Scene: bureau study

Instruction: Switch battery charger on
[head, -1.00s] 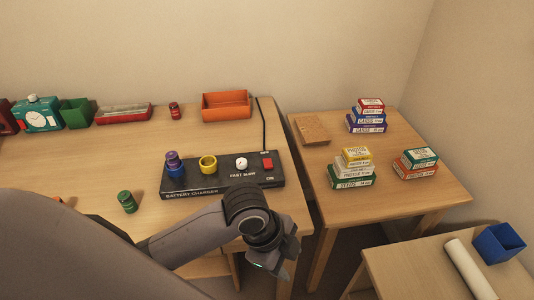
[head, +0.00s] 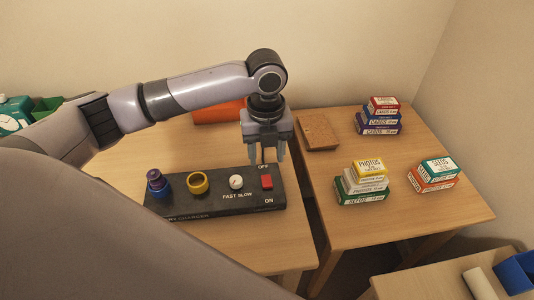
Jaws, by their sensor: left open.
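The battery charger (head: 214,204) is a long black box on the wooden desk, near its right end. At its right end is a red switch (head: 267,182), with OFF printed behind it and ON in front. A white knob (head: 236,182) marked FAST SLOW sits left of the switch. A yellow ring-shaped holder (head: 198,183) and a blue holder with a purple battery-like piece (head: 157,182) stand further left. My left gripper (head: 267,158) points down with open, empty fingers, above and just behind the switch. I cannot tell whether it touches anything. My right gripper is not in view.
An orange bin (head: 219,111) stands behind my left arm. The side table (head: 400,219) at right holds several stacks of small boxes (head: 365,180) and a brown board (head: 318,133). A blue bin (head: 519,272) is at lower right. The desk front is partly hidden.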

